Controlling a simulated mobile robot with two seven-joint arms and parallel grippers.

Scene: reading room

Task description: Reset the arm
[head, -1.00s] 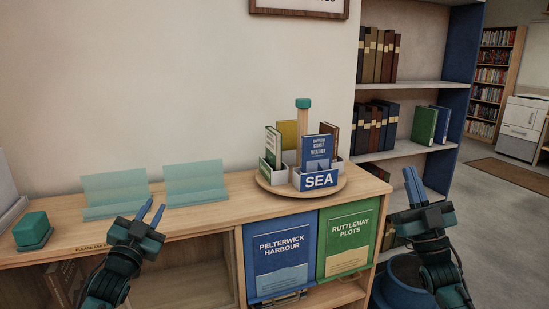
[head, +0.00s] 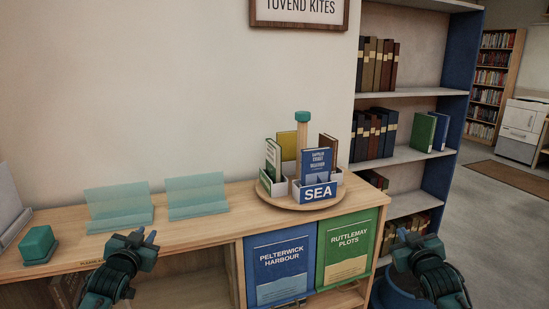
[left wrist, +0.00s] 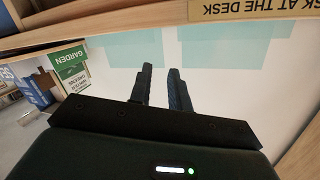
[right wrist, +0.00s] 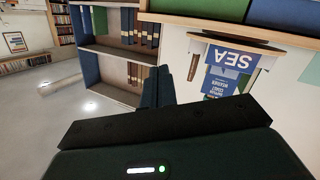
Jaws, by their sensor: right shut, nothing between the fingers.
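My left arm's gripper (head: 145,237) is at the lower left of the head view, in front of the wooden cabinet's edge. Its fingers (left wrist: 160,88) show in the left wrist view with a narrow gap between them and nothing in it. My right arm's gripper (head: 408,236) is at the lower right of the head view, right of the cabinet and in front of the dark blue bookcase. In the right wrist view its fingers (right wrist: 158,90) are together and empty. Both arms are bent low, and neither gripper touches anything that I can see.
The cabinet top (head: 235,212) carries a round carousel (head: 325,201) of booklets labelled SEA, two translucent teal stands (head: 118,210) (head: 196,198) and a teal block (head: 38,243). Blue (head: 281,262) and green (head: 347,248) books face out below. Open floor (head: 490,215) lies to the right.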

